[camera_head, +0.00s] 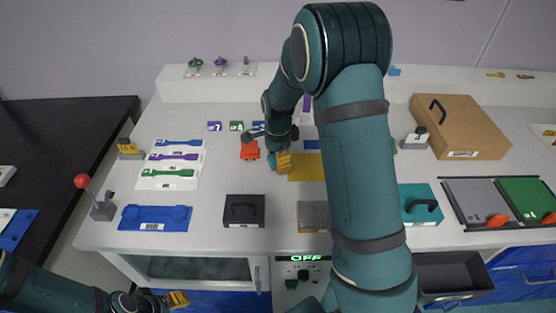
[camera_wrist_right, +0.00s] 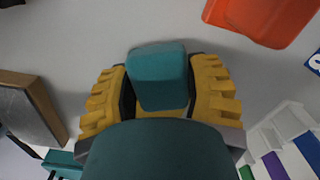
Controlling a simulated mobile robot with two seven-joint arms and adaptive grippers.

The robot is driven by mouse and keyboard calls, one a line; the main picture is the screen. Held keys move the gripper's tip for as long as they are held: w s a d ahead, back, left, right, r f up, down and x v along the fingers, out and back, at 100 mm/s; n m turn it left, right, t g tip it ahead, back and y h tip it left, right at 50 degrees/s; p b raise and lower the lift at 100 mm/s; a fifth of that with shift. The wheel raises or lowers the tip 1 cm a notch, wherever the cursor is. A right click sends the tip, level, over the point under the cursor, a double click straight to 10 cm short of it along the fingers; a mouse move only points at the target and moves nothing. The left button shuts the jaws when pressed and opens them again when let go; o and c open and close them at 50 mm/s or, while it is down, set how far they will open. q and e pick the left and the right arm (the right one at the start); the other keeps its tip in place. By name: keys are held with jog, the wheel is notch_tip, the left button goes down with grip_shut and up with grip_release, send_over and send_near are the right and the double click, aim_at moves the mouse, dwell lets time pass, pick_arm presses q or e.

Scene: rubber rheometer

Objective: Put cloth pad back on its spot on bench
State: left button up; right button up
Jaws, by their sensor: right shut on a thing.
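The cloth pad (camera_wrist_right: 158,78) shows as a teal block between the yellow fingers of my right gripper (camera_wrist_right: 160,92) in the wrist view. The right gripper is shut on it. In the head view this gripper (camera_head: 281,162) is over the middle of the bench, with a bit of the teal pad (camera_head: 272,161) at its left side. A flat yellow patch (camera_head: 306,168) lies just right of the gripper, partly hidden by my right arm. I cannot tell whether the pad touches the bench. My left gripper (camera_head: 178,299) is low at the bottom left, off the bench front; its opening is unclear.
An orange-red object (camera_head: 250,150) lies close left of the right gripper. A black handled box (camera_head: 244,210) and a brown-grey block (camera_head: 313,216) stand at the front. A white tray (camera_head: 150,181) is left, a teal handled box (camera_head: 422,203) right.

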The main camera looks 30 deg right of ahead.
jog(key=shift+r, duration=0.1)
jog(key=shift+f, duration=0.4)
jog(key=o, duration=1.1)
notch_tip(320, 180, up, 11)
jog(key=p, duration=0.3)
jog(key=shift+r, duration=0.95)
